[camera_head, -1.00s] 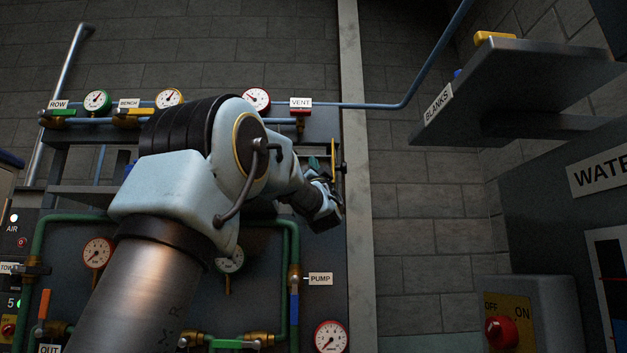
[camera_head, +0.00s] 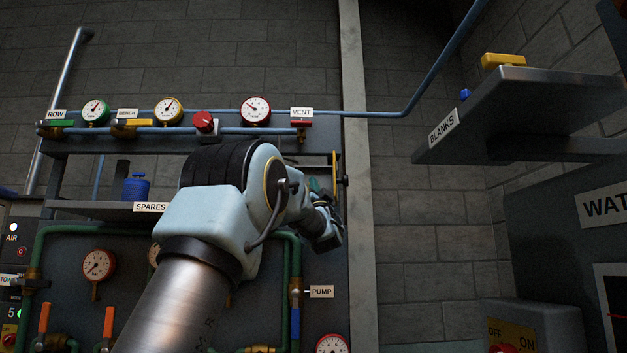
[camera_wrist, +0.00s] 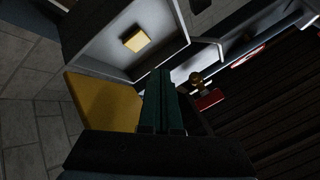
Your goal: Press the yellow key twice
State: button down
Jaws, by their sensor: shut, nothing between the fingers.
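A small yellow block (camera_wrist: 137,40), which looks like the yellow key, sits on a pale panel inside a dark-rimmed frame in the wrist view. A larger yellow plate (camera_wrist: 105,108) stands just left of my fingers in the same view. My gripper (camera_wrist: 160,73) is shut and empty, its two dark green fingers side by side. The fingertips are below and right of the small block in the picture, apart from it. In the head view my wrist (camera_head: 327,228) is at the rack's right edge, beside a thin upright yellow edge (camera_head: 334,172). The small block is not visible there.
The rack carries gauges (camera_head: 256,110), a red knob (camera_head: 205,122), blue and green pipes and a SPARES shelf (camera_head: 110,209) with a blue canister (camera_head: 136,186). A grey post (camera_head: 357,200) stands right of my wrist. A BLANKS shelf (camera_head: 520,105) juts out at right.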

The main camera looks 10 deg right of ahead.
jog(key=shift+w+d+p, duration=0.15)
jog(key=shift+w+p, duration=0.15)
jog(key=shift+w, duration=0.5)
jog(key=shift+w+d+p, duration=0.1)
jog(key=shift+w+p, duration=0.15)
jog(key=shift+w, duration=0.55)
jog(key=shift+w, duration=0.1)
dwell(0.8)
jog(key=shift+w+d, duration=0.1)
jog(key=shift+w, duration=0.2)
jog(key=shift+w, duration=0.35)
dwell(0.6)
jog(key=shift+s+f, duration=0.1)
jog(key=shift+s, duration=0.05)
jog(key=shift+s+b, duration=0.6)
jog(key=shift+b, duration=0.1)
